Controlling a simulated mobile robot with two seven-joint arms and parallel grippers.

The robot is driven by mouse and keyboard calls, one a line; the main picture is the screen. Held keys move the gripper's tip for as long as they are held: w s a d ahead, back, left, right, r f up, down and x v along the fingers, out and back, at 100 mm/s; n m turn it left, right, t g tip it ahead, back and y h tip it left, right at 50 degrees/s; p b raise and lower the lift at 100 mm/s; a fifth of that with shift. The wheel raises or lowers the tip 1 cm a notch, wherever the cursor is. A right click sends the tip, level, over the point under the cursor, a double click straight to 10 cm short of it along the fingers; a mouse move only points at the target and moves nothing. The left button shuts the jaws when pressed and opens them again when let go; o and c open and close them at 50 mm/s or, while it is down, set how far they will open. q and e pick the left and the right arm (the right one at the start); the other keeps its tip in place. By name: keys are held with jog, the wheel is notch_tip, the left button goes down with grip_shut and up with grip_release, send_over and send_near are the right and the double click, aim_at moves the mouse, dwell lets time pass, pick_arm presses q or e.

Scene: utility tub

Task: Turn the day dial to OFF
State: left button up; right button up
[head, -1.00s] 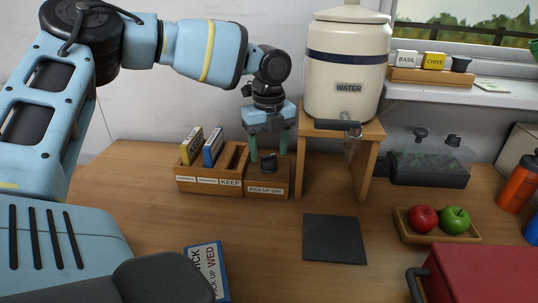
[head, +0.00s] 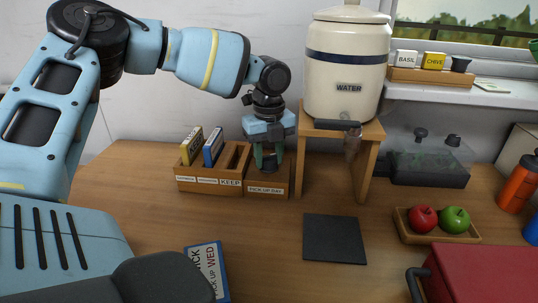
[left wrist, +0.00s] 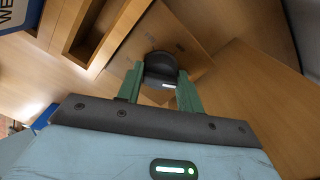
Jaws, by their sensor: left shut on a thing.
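The day dial (left wrist: 161,68) is a dark round knob on top of the wooden box labelled PICK-UP DAY (head: 267,190). My left gripper (head: 268,163) points straight down over that box, its green fingers on either side of the dial. In the left wrist view, the left gripper (left wrist: 160,82) is shut on the dial, which has a small pale mark on its near side. The markings around the dial are too small or hidden to read. My right gripper is not in view.
The WATER crock (head: 346,75) stands on a wooden stand (head: 367,160) close to the right. A dark mat (head: 334,240) lies in front.

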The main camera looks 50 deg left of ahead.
aim_at(269, 155)
pick_arm(q)
jog(key=n, duration=1.2)
dwell(0.4)
dwell(0.3)
jog(key=o, duration=1)
jog(key=shift+r, duration=3.95)
jog(key=shift+f, duration=0.1)
